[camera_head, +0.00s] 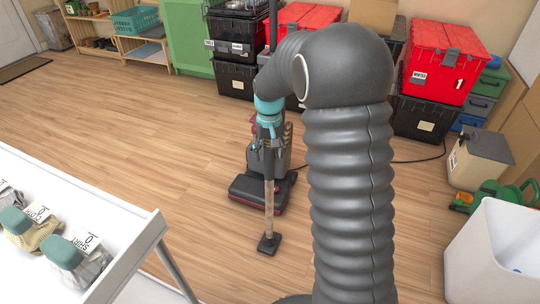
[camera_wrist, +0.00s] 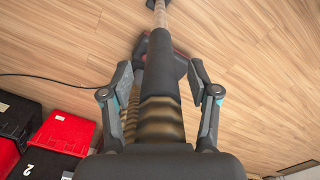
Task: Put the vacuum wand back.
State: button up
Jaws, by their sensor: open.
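The vacuum wand (camera_head: 269,205), a slim tube with a small dark floor head, stands nearly upright just in front of the upright vacuum (camera_head: 262,190), which is dark with red trim. My gripper (camera_head: 268,142) is at the wand's upper part. In the wrist view the wand (camera_wrist: 158,70) runs between the two spread fingers of my gripper (camera_wrist: 160,78), with a gap on each side. A ribbed brown part (camera_wrist: 155,120) shows near the palm. The vacuum's base (camera_wrist: 180,65) is partly hidden behind the wand. I cannot tell whether the wand touches the vacuum.
Red-lidded totes (camera_head: 443,62) and black totes (camera_head: 236,80) line the back wall. A black cable (camera_head: 420,160) runs along the floor at right. A white cart (camera_head: 90,215) stands at left and a white bin (camera_head: 495,255) at right. The wooden floor at left is clear.

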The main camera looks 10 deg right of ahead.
notch_tip(320, 180, up, 11)
jog(key=shift+f, duration=0.2)
jog(key=s+r+t, duration=0.2)
jog(key=s+r, duration=0.2)
jog(key=s, duration=0.7)
jog(key=s+r+t, duration=0.2)
jog(key=s+r, duration=0.2)
jog(key=s, duration=0.7)
jog(key=s+f+t, duration=0.1)
jog(key=s+f, duration=0.2)
jog(key=s, duration=0.5)
jog(key=shift+s+t, duration=0.15)
jog(key=shift+t, duration=0.15)
jog(key=shift+d, duration=0.1)
dwell(1.6)
